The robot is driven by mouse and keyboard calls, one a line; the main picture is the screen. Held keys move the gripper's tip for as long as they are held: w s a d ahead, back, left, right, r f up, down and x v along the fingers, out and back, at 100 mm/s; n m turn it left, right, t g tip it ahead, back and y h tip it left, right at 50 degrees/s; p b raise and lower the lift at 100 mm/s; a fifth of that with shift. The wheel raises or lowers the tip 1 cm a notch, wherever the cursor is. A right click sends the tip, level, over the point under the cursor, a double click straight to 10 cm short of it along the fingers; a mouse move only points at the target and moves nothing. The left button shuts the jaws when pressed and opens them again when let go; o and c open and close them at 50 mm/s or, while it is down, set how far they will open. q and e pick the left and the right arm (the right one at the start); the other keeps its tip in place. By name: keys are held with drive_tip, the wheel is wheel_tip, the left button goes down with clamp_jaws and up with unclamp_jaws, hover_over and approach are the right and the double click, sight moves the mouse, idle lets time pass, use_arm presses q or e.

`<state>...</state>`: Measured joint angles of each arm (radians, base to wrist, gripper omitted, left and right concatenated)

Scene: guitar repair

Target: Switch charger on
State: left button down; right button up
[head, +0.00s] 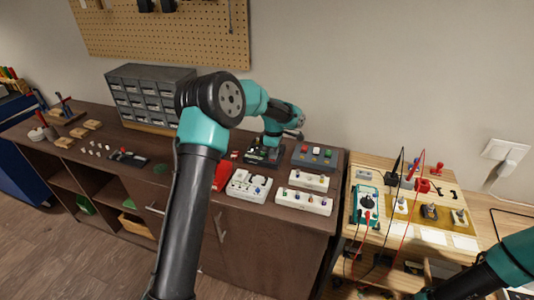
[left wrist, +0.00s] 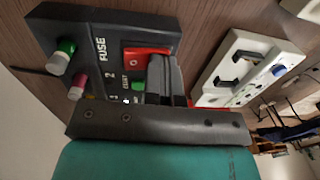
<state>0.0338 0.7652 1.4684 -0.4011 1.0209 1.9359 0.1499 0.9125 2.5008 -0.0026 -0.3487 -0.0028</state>
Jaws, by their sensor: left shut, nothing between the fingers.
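A black box (left wrist: 75,35) lettered FUSE, with a red rocker switch (left wrist: 148,53) and green and pink knobs, fills much of the left wrist view. I cannot read the word charger on it. A dark box (head: 258,156) in the head view, partly hidden under my left gripper, looks like the same one. My left gripper (head: 271,141) is shut and empty, pointing down over it. In the left wrist view its closed fingers (left wrist: 165,75) are right beside the red switch; I cannot tell whether they touch it. My right gripper is out of view.
A white panel (head: 240,188) with sockets and a blue switch lies right of the box in the wrist view. White strips (head: 303,202) and a grey button box (head: 314,155) stand nearby. A drawer cabinet (head: 148,95) stands behind. A wooden bench with wires is at right.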

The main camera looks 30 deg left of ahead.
use_arm(q)
drive_tip(key=shift+f, duration=0.1)
drive_tip(key=shift+w+a+r, duration=0.15)
drive_tip(key=shift+w+r, duration=0.05)
drive_tip(key=shift+w, duration=0.6)
drive_tip(key=shift+r, duration=0.1)
wheel_tip(320, 180, up, 14)
drive_tip(key=w, duration=0.2)
drive_tip(key=shift+a, duration=0.15)
idle(0.4)
drive_tip(key=shift+s+g, duration=0.3)
drive_tip(key=shift+s, duration=0.4)
drive_tip(key=f, duration=0.4)
drive_tip(key=s+f, duration=0.1)
drive_tip(key=f, duration=0.4)
drive_tip(key=s+f, duration=0.1)
drive_tip(key=f, duration=0.4)
drive_tip(key=shift+d, duration=0.3)
